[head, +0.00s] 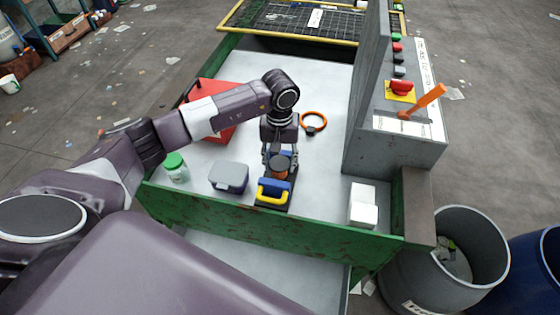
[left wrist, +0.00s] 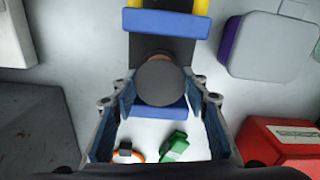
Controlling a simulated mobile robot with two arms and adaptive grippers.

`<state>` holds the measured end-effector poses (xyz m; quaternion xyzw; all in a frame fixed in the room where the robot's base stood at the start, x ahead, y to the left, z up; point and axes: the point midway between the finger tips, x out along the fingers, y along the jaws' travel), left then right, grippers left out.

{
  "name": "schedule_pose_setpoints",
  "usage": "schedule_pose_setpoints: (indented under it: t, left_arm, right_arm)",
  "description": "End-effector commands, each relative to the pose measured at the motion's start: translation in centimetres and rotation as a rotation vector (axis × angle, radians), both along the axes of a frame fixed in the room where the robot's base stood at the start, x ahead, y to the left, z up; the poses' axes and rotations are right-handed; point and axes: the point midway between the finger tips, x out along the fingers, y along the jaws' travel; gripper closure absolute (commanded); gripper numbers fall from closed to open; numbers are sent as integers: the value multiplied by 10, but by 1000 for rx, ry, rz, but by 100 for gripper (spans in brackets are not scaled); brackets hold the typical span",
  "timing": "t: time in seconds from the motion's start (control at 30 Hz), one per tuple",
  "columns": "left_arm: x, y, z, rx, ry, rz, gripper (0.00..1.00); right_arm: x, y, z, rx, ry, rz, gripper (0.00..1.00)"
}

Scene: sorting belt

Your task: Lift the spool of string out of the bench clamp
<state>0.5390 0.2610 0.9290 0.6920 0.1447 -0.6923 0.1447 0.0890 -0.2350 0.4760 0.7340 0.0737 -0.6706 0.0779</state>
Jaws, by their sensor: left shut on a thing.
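The spool of string (head: 281,166) has a flat dark grey top and a brown side. It stands between the blue jaws of the bench clamp (head: 272,186), which has a dark base and a yellow handle. In the left wrist view the round top of the spool (left wrist: 162,84) lies between my left gripper's fingers (left wrist: 164,108), with a blue jaw in front of it and another behind. My left gripper (head: 279,158) points down and is shut on the spool. Its lower part is hidden, so I cannot tell whether it is clear of the jaws. My right gripper is out of view.
A grey box (head: 229,177) and a green-lidded jar (head: 175,167) stand left of the clamp. A red box (head: 215,130) is behind them. An orange ring (head: 313,122) and a green object (left wrist: 174,147) lie nearby.

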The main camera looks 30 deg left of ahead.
Motion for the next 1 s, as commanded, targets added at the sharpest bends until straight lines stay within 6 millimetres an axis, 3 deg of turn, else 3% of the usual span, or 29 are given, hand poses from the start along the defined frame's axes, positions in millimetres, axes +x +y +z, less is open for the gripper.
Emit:
schedule_pose_setpoints:
  t: [0.37,1.0]
  left_arm:
    - [-5,-2,6,0,0,-1,83]
    - [-5,-1,44,0,-1,-1,83]
  right_arm:
    - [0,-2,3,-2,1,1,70]
    - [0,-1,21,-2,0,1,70]
